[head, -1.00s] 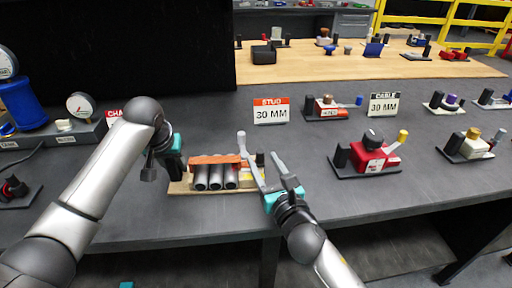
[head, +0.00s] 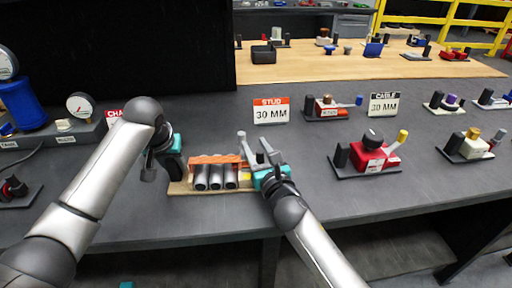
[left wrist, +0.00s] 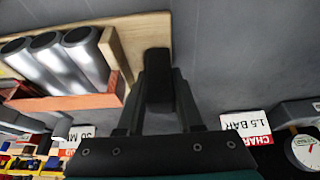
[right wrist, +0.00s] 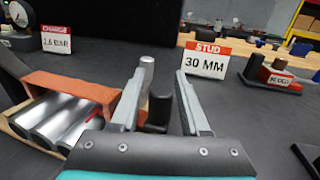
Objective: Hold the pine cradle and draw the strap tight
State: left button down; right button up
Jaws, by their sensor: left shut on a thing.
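The pine cradle (head: 180,187) lies on the dark bench with several grey cylinders (head: 216,178) in it. The orange strap (head: 215,159) runs along their back side. My left gripper (left wrist: 157,85) is shut on the black post (left wrist: 157,65) at the cradle's left end. My right gripper (right wrist: 160,95) is open at the cradle's right end. In the right wrist view, a grey lever (right wrist: 147,72) and a black post (right wrist: 160,110) show between its fingers, with the lever near the left finger; contact cannot be told. The lever's tip also shows in the head view (head: 241,135).
A STUD 30 MM sign (head: 271,110) stands behind the cradle. A red unit with a yellow-tipped lever (head: 372,155) stands to the right. A gauge (head: 80,105) and a blue cylinder (head: 25,103) stand at left.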

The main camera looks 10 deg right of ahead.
grip_shut()
dwell(1.1)
